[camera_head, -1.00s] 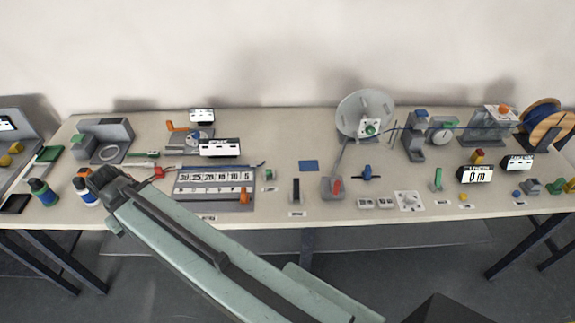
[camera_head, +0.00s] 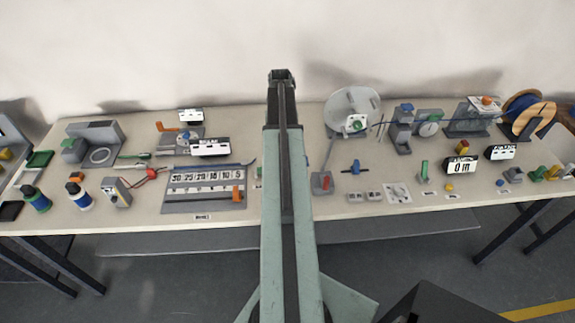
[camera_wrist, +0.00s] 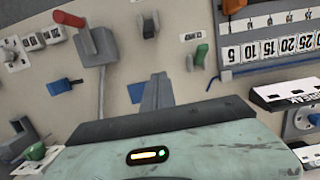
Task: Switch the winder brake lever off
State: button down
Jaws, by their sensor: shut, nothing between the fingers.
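A red-handled lever (camera_head: 326,182) stands on a grey base beside the arm in the head view. A grey strip runs from its base toward the large grey disc (camera_head: 352,112); I read no label on it. The lever's red handle also shows at upper left in the wrist view (camera_wrist: 68,19), sticking out from its grey block. My gripper (camera_head: 280,76) is shut and empty, raised and pointing toward the back wall, left of the disc. Its fingers show in the wrist view (camera_wrist: 157,92), apart from the lever.
A blue-handled valve (camera_head: 354,167) and white sockets (camera_head: 364,196) sit right of the lever. A green clamp lever (camera_wrist: 201,54) and a black-knobbed switch (camera_wrist: 148,27) show in the wrist view. The number board (camera_head: 200,205) lies left of my arm. My arm hides part of the bench.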

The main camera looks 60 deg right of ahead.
jog(key=shift+s+d, duration=0.4)
jog(key=shift+s, duration=0.05)
jog(key=f+b, duration=0.3)
jog(key=a+f+b, duration=0.1)
jog(key=f+b, duration=0.3)
jog(key=s+f+b, duration=0.1)
jog(key=f+b, duration=0.2)
jog(key=shift+a+f+b, duration=0.3)
jog(key=shift+f+b, duration=0.05)
jog(key=shift+b, duration=0.05)
jog(key=s+a+r+p, duration=0.2)
jog(key=a+r+p, duration=0.1)
jog(key=shift+d, duration=0.1)
